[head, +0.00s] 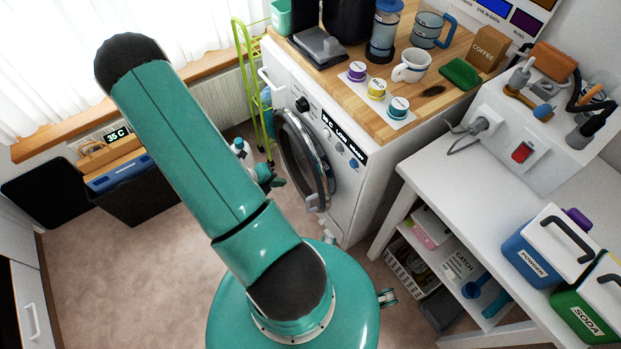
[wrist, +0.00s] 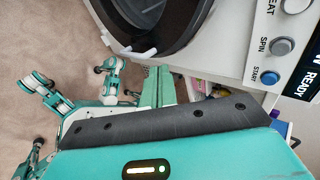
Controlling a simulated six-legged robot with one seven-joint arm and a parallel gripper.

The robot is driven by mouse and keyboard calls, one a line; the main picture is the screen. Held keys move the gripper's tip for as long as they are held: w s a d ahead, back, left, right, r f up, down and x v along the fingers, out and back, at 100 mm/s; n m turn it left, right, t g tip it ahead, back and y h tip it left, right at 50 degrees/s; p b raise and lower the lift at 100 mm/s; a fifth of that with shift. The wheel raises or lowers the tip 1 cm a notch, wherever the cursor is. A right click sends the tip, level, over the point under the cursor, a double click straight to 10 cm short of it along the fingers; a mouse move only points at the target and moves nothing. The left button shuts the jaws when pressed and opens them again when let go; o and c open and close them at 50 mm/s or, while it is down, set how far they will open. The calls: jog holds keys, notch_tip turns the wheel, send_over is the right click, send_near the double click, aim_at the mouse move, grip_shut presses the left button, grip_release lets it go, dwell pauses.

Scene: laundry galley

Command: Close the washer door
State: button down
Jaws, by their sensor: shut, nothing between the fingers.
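The washer (head: 342,195) is a white front-loader under the wooden counter. Its round door (head: 303,160) has dark glass and a grey rim, and it seems to stand a little out from the front; the exact gap is hard to tell. A pale handle (head: 314,203) is low on the door rim. In the wrist view the door (wrist: 165,22) fills the top, with its white handle (wrist: 130,48) at the lower rim. My gripper (wrist: 158,72) has its teal fingers together, empty, just below the rim; contact cannot be told. In the head view it is largely hidden behind my arm.
A white table (head: 480,190) with bins and a shelf stands right of the washer. A green folding rack (head: 262,110) is at its far left side. A dark basket (head: 135,195) is on the floor at left. Carpet (head: 130,270) is clear in front.

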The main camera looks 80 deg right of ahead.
aim_at(315, 175)
jog(key=x, duration=0.3)
jog(key=r+x, duration=0.1)
jog(key=x, duration=0.2)
jog(key=s+d+x, duration=0.1)
jog(key=x, duration=0.2)
jog(key=shift+s+d, duration=0.2)
jog(key=shift+s, duration=0.05)
jog(key=shift+s+d, duration=0.3)
jog(key=shift+s, duration=0.1)
jog(key=s+d, duration=0.2)
jog(key=s, duration=0.1)
jog(key=shift+s+d, duration=0.15)
jog(key=shift+d, duration=0.15)
jog(key=w+a, duration=0.2)
jog(key=a, duration=0.1)
jog(key=shift+w+a, duration=0.15)
jog(key=shift+w, duration=0.25)
jog(key=v, duration=0.9)
jog(key=shift+a+r, duration=0.3)
jog(key=shift+a, duration=0.15)
